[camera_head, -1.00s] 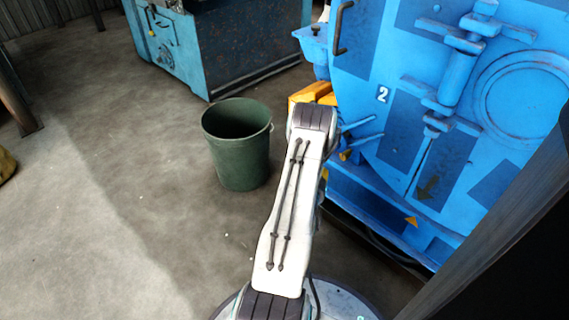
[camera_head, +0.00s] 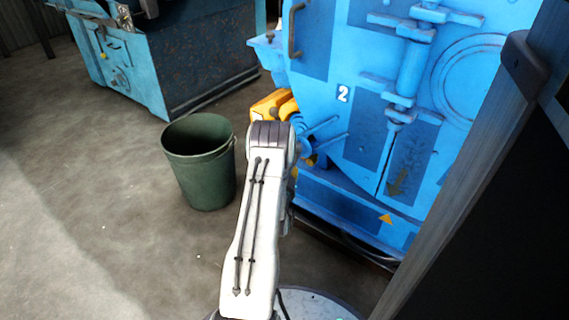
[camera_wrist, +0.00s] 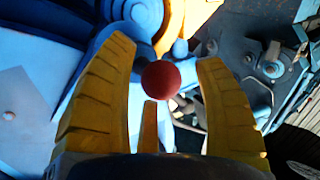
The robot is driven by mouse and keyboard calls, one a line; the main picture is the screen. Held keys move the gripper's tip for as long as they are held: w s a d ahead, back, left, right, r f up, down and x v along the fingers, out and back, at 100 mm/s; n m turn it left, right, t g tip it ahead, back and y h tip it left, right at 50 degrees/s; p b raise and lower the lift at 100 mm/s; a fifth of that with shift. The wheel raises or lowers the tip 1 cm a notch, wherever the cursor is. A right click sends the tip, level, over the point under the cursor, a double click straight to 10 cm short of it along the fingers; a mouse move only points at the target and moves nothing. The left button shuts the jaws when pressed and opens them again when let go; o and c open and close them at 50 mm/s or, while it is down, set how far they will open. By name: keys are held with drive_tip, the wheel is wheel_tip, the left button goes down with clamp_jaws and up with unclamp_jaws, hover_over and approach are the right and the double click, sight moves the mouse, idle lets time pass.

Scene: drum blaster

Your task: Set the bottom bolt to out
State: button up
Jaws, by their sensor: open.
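In the wrist view my gripper (camera_wrist: 163,54) is open, with a ridged yellow finger on each side. A red ball knob (camera_wrist: 161,79) shows between the fingers, with a gap on both sides. I cannot tell how far ahead it is or whether it belongs to the bottom bolt. A narrow orange piece (camera_wrist: 149,122) shows just below the knob. In the head view the blue machine (camera_head: 355,30) has a blue hub with rods (camera_head: 312,138) low on its left side. I cannot make out the bolt's position.
A green bucket (camera_head: 205,175) stands on the floor left of my arm. A second blue machine (camera_head: 175,65) stands behind it. Yellow parts (camera_head: 270,106) sit beside the near machine. A dark post (camera_head: 470,170) stands close at the right. Floor at left is clear.

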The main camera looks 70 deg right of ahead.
idle(0.3)
drive_tip(key=shift+d, duration=0.1)
clamp_jaws()
idle(0.4)
